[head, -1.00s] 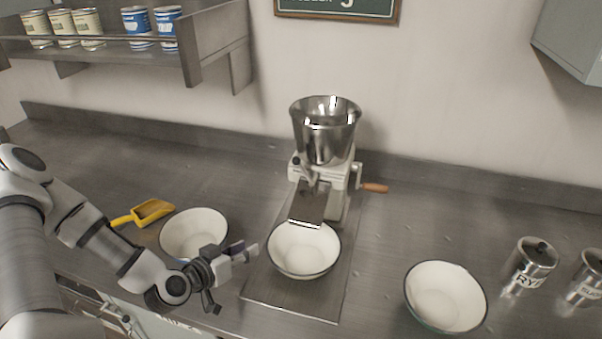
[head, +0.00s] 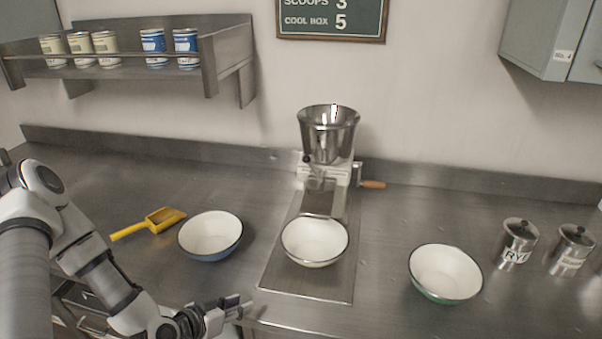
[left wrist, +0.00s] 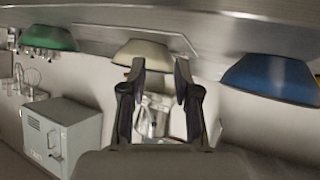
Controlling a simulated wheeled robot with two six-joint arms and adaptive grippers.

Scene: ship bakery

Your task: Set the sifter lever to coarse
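The sifter (head: 328,140) stands at the back middle of the counter, with a shiny metal hopper over a pale body. A small dark knob (head: 307,159) shows on the left of its body; I cannot read a setting there. A crank with a wooden handle (head: 373,184) sticks out on its right. My left gripper (head: 238,306) is low at the counter's front edge, well apart from the sifter. In the left wrist view its fingers (left wrist: 161,75) are spread and empty, with the sifter's hopper (left wrist: 152,122) showing beyond them. My right gripper is out of view.
A cream bowl (head: 315,241) sits on the sifter's base plate (head: 308,284). A blue bowl (head: 210,236) and yellow scoop (head: 150,224) lie left; a green bowl (head: 445,274) and two canisters (head: 517,243) stand right. A shelf (head: 130,60) with cans hangs upper left.

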